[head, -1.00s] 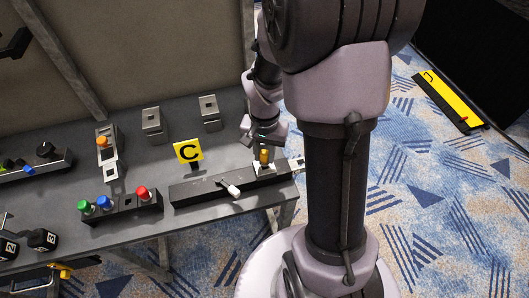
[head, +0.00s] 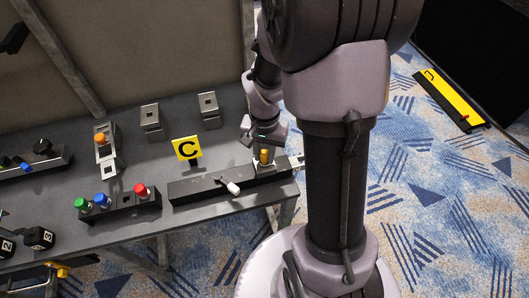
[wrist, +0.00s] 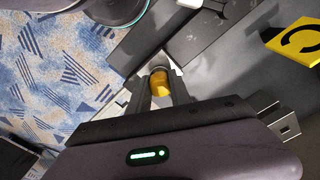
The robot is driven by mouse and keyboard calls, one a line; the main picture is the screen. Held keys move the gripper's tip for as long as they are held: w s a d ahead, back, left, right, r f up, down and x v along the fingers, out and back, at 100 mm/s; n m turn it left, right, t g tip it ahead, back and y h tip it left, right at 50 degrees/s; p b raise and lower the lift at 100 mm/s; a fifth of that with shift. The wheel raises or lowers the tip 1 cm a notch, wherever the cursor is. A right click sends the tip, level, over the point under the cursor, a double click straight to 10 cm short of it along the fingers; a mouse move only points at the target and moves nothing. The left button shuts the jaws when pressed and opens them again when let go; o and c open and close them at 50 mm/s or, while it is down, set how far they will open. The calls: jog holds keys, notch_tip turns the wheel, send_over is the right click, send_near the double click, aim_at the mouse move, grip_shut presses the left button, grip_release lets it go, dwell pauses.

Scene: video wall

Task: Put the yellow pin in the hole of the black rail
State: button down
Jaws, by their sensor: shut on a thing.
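The yellow pin (head: 264,156) stands upright at the right end of the black rail (head: 195,190), on or over a pale block there. My gripper (head: 263,148) points down from above and is shut on the pin. In the wrist view the pin (wrist: 160,84) sits between the two fingers (wrist: 160,92), its rounded top showing. The rail (wrist: 185,38) runs away to the upper right there. The pin's lower end is hidden, so I cannot tell whether it is in a hole.
A white-tipped lever (head: 233,188) juts from the rail's front. A yellow "C" sign (head: 187,149) stands behind the rail. A box with green, blue and red buttons (head: 123,204) is to the left. Two grey blocks (head: 151,122) (head: 209,110) stand at the back.

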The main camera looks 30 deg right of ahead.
jog(key=shift+f, duration=0.25)
jog(key=c, duration=1.1)
grip_release()
jog(key=shift+o, duration=0.2)
jog(key=o, duration=0.4)
jog(key=shift+o, duration=0.2)
notch_tip(320, 180, up, 7)
jog(key=p, duration=0.5)
jog(key=shift+r+p, duration=0.15)
jog(key=shift+p, duration=0.2)
